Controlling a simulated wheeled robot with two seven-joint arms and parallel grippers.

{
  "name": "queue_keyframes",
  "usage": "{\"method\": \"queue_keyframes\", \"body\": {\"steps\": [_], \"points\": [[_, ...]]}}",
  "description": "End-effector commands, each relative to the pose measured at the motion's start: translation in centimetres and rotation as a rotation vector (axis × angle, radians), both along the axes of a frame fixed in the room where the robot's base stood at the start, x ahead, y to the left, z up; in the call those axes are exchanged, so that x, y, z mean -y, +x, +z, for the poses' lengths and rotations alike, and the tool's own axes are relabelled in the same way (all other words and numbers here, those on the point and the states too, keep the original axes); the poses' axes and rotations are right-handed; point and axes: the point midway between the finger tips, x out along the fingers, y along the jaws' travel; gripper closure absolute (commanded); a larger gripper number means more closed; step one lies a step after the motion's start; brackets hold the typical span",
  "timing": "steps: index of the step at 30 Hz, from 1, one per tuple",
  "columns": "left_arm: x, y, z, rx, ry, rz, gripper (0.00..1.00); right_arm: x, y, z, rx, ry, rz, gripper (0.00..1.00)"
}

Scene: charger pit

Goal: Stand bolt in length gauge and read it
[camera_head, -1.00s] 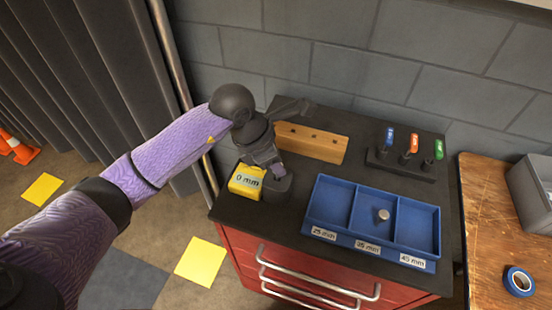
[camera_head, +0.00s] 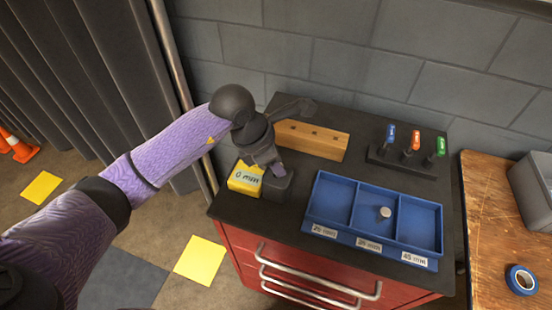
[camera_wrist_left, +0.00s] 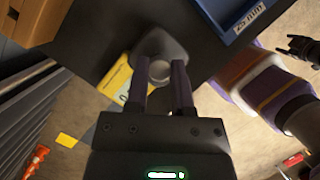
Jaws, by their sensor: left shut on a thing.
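The length gauge is a yellow box (camera_head: 245,180) reading "0 mm" joined to a dark grey block (camera_head: 277,188). My left gripper (camera_head: 278,169) points down at the dark block. In the left wrist view its fingers (camera_wrist_left: 160,75) are shut on a bolt with a round grey head (camera_wrist_left: 159,70), over the dark block (camera_wrist_left: 162,42). The bolt's shank is hidden, so I cannot tell how deep it sits. A blue tray (camera_head: 372,243) has three labelled compartments; a silver bolt (camera_head: 385,212) lies in the middle one. A dark gripper-like shape (camera_wrist_left: 300,48), perhaps my right gripper, shows in the wrist view.
A wooden block with holes (camera_head: 312,140) lies behind the gauge on the dark cabinet top. A black rack (camera_head: 405,158) with blue, orange and green tagged pieces stands at the back right. A wooden table (camera_head: 490,220) with blue tape (camera_head: 521,280) is at the right.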

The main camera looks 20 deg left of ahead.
Motion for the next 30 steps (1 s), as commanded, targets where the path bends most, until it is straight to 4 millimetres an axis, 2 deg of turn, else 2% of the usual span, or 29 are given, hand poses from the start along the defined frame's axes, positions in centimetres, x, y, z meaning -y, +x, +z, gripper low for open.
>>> {"method": "queue_keyframes", "body": {"steps": [21, 22, 27, 30], "points": [[0.0, 0.0, -1.7, -0.001, 0.0, 0.0, 1.0, 0.0, -0.3, -1.2, -0.005, 0.001, 0.0, 0.3], [0.0, 0.0, -1.6, -0.001, 0.001, 0.0, 0.67, -0.1, -0.3, -1.2, -0.004, 0.001, 0.0, 0.3], [0.0, 0.0, -1.6, -0.001, 0.001, 0.0, 0.31, -0.1, -0.3, -1.2, -0.004, 0.001, 0.0, 0.3], [0.0, 0.0, -1.6, -0.001, 0.001, 0.0, 0.3, 0.0, -0.3, -1.2, -0.004, 0.001, 0.0, 0.3]]}}
